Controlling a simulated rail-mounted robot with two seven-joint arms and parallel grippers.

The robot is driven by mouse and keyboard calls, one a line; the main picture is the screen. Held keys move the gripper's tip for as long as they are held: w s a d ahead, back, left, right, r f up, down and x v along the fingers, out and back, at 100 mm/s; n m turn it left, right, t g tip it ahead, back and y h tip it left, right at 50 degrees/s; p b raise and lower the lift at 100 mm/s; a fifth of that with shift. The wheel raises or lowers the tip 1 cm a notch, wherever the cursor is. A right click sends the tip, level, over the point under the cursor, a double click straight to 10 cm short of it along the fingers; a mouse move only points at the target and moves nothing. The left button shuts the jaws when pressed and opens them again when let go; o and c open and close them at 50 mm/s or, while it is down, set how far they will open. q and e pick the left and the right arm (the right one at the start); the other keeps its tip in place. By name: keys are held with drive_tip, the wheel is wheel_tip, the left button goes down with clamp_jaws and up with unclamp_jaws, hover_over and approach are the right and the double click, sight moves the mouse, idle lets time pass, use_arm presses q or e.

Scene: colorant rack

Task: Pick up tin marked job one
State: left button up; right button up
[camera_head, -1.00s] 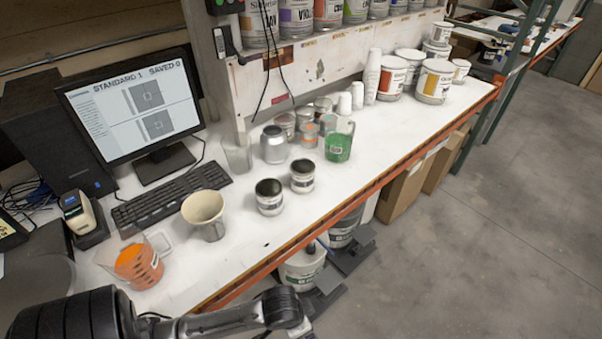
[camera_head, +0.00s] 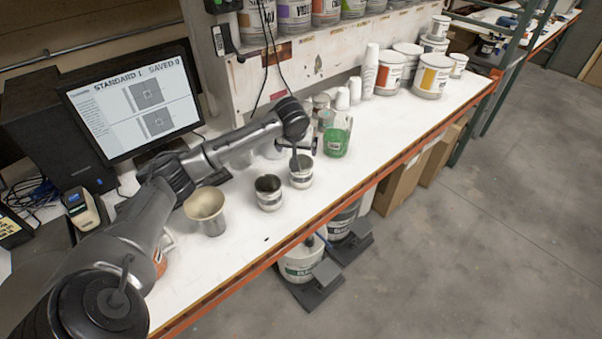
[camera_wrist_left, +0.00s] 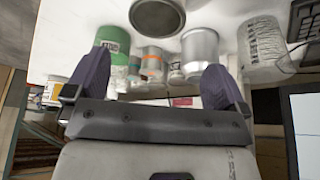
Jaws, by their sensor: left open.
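I cannot read which is marked job one. My left gripper (camera_head: 297,152) is open and points down at the farther tin, one finger partly covering its top. In the left wrist view, the open fingers (camera_wrist_left: 158,62) are empty, and the round dark top of a tin (camera_wrist_left: 157,15) shows beyond them at the upper edge. I cannot tell whether a finger touches the tin. My right gripper is not in view.
A silver can (camera_wrist_left: 200,52) and small tins cluster behind.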

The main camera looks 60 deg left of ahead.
use_arm(q)
approach(301, 163)
drive_tip(key=d+f, duration=0.2)
drive_tip(key=shift+s+a+b+x, duration=0.15)
drive_tip(key=shift+b+x, duration=0.15)
drive_tip(key=shift+x, duration=0.8)
drive_tip(key=shift+s+a+b+x, duration=0.15)
drive_tip(key=shift+b+x, duration=0.1)
drive_tip(key=shift+x, duration=0.8)
drive_tip(key=shift+w, duration=0.1)
drive_tip(key=shift+c, duration=0.4)
drive_tip(key=c, duration=0.5)
